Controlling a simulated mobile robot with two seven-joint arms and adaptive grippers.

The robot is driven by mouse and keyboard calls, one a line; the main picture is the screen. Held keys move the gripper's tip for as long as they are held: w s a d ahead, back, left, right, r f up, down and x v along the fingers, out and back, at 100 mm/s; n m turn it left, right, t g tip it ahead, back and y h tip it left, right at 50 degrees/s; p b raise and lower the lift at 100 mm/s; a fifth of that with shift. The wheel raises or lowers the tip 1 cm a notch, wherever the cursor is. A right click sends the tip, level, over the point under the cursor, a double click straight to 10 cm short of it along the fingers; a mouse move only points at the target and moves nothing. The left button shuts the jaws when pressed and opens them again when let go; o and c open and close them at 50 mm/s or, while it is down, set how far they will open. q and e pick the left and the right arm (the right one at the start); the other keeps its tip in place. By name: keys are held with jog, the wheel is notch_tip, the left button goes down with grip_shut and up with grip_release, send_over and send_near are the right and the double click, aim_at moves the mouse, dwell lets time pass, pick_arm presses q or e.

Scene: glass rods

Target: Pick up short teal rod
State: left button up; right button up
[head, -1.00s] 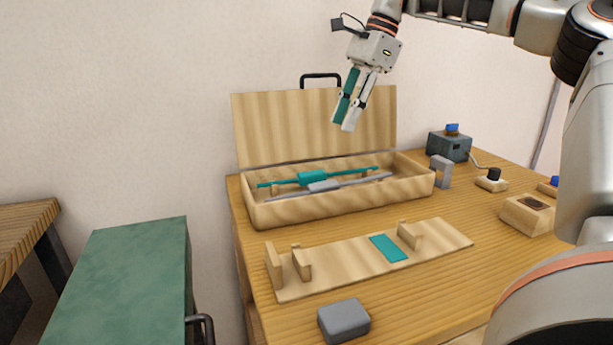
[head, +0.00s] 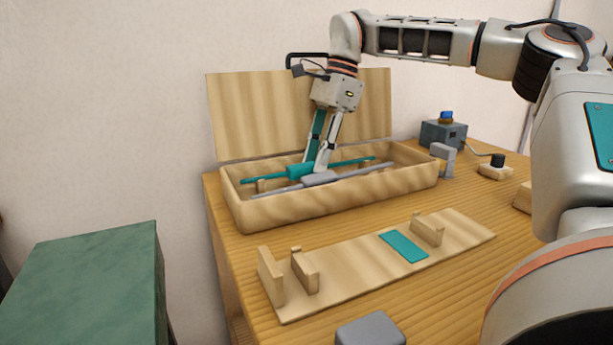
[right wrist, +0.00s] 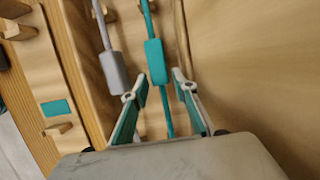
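The teal rod (head: 350,161), with a thicker teal sleeve at its middle, lies lengthwise in the open wooden case (head: 300,213). A grey rod (head: 365,173) with a grey sleeve lies beside it, nearer the front. My right gripper (head: 321,168) points down into the case at the teal rod's middle. In the right wrist view its fingers (right wrist: 159,88) are spread, one on each side of the teal rod (right wrist: 155,62). The left finger comes between the teal rod and the grey rod (right wrist: 113,70). Contact cannot be told. My left gripper is not in view.
The case lid (head: 270,115) stands open behind. In front lies a wooden board (head: 350,262) with upright supports and a teal patch (head: 404,246). A grey block (head: 370,332) is at the front edge. A dark box with a blue knob (head: 443,133) stands right of the case.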

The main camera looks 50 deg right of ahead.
jog(key=shift+w+f, duration=0.1)
jog(key=shift+f, duration=0.4)
jog(key=shift+a+r, duration=0.1)
jog(key=shift+r, duration=0.1)
grip_shut()
